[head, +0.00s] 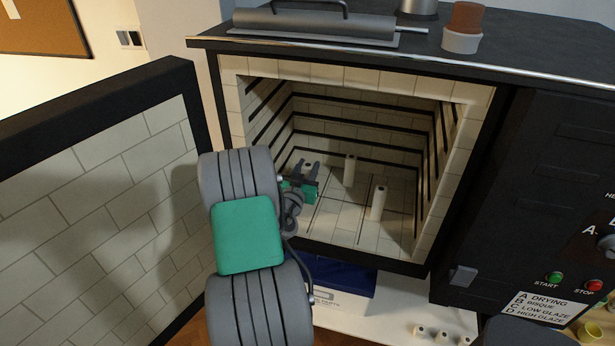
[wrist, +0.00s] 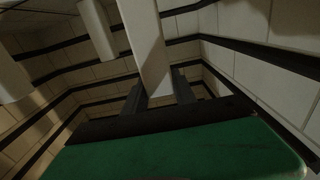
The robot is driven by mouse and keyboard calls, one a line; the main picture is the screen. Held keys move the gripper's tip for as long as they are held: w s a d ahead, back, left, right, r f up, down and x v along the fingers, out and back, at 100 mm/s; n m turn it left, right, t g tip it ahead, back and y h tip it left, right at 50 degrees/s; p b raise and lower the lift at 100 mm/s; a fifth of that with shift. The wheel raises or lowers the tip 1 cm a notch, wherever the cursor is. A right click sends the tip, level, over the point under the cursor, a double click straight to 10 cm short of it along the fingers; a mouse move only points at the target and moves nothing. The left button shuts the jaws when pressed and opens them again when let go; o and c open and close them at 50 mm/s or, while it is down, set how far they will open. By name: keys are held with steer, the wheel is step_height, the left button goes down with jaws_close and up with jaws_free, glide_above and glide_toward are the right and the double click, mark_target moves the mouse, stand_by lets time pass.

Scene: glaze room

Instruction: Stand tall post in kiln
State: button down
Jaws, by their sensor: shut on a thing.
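The kiln (head: 445,165) is open at the front, with pale brick walls and dark grooves inside. My gripper (head: 307,168) is inside it on the left, shut on a pale post. The held post (wrist: 148,45) rises between the two dark fingers in the wrist view; in the head view the fingers mostly hide it. Two other pale posts stand upright on the kiln floor, one further back (head: 350,170) and one nearer the front right (head: 380,203). I cannot tell whether the held post touches the floor.
The open kiln door (head: 100,200) is at the left, beside my arm. The control panel (head: 560,215) is at the right. Several short posts (head: 442,335) stand on a white surface below, near a blue bin (head: 345,275). A pot (head: 463,35) sits on top.

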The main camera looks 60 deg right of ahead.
mark_target(307, 176)
step_height(307, 176, down, 3)
steer(key=shift+w+d+f, duration=0.15)
steer(key=shift+f, duration=0.05)
steer(key=shift+f, duration=0.25)
steer(key=c, duration=1)
jaws_free()
steer(key=shift+r, duration=0.1)
steer(key=shift+r, duration=0.3)
steer(key=a+b, duration=0.1)
steer(key=a, duration=0.3)
steer(key=s+a+b, duration=0.1)
steer(key=a, duration=0.3)
steer(key=s+a+b, duration=0.1)
steer(key=a+b, duration=0.1)
steer(key=a, duration=0.2)
steer(key=shift+f, duration=0.15)
